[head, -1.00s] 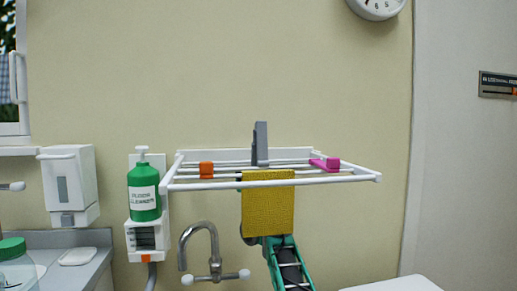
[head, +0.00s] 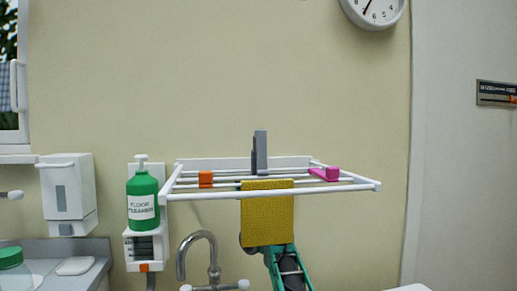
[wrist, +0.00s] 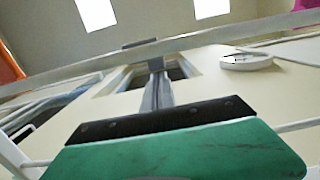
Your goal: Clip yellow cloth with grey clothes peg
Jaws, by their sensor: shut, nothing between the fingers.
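The yellow cloth (head: 267,215) hangs over a rod of the white drying rack (head: 215,195). The grey clothes peg (head: 260,152) stands upright at the rack, its lower end just behind the cloth's top edge; I cannot tell whether it pinches the cloth. In the wrist view a grey upright piece, seemingly the peg (wrist: 157,92), rises ahead of my gripper, apart from it as far as I can see. My gripper (wrist: 170,125) is shut and empty, a green part with a black edge in the wrist view. In the head view the cloth hides it; my green arm comes up from below.
An orange peg (head: 206,179) sits on the rack's left and a pink peg (head: 325,173) on its right. A green cleaner bottle (head: 143,197) stands left of the rack. A curved tap (head: 198,240) is below. A clock (head: 374,10) hangs on the wall.

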